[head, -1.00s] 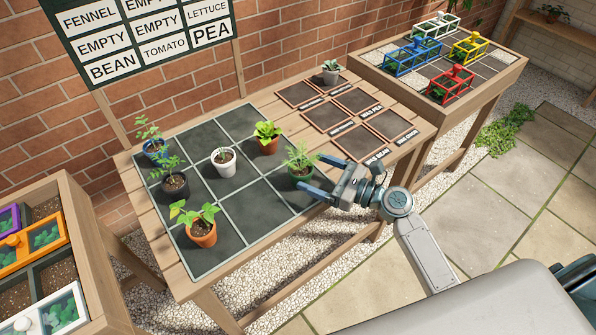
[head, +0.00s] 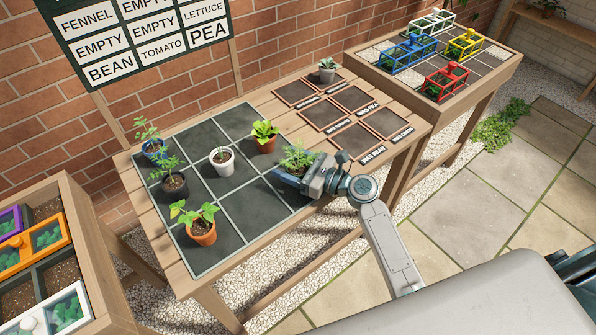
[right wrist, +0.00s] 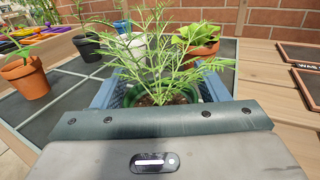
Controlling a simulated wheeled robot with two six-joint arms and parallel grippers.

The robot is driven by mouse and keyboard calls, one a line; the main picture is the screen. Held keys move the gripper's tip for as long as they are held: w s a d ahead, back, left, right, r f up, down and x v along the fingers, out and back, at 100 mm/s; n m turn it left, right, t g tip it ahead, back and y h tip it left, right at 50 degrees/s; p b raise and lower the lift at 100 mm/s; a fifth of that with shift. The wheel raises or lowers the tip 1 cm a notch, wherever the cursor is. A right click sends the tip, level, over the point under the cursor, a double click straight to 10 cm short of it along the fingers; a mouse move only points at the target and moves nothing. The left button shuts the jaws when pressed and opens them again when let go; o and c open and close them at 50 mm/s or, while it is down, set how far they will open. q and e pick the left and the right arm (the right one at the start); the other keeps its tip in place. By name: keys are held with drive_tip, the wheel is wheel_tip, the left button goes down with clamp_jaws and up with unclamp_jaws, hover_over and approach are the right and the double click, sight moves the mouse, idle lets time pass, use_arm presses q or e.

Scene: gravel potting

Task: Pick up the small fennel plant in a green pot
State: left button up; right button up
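The small fennel plant (head: 297,155) has feathery leaves and stands on the dark grid mat. My right gripper (head: 297,178) is at the plant and covers most of its pot in the head view. In the right wrist view the green pot (right wrist: 194,95) is between the two blue fingers of the right gripper (right wrist: 160,95), with the leaves rising above. The fingers are spread wide around the pot; leaves hide whether they touch it. My left gripper is not in view.
On the mat (head: 245,213) stand a white pot (head: 222,162), an orange-potted plant (head: 265,144), a terracotta-potted plant (head: 202,232), a black pot (head: 175,186) and a blue pot (head: 154,150). Labelled squares (head: 354,140) lie to the right, with a grey pot (head: 327,75) behind.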

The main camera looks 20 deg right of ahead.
drive_tip(key=c, duration=0.7)
drive_tip(key=shift+r, duration=0.15)
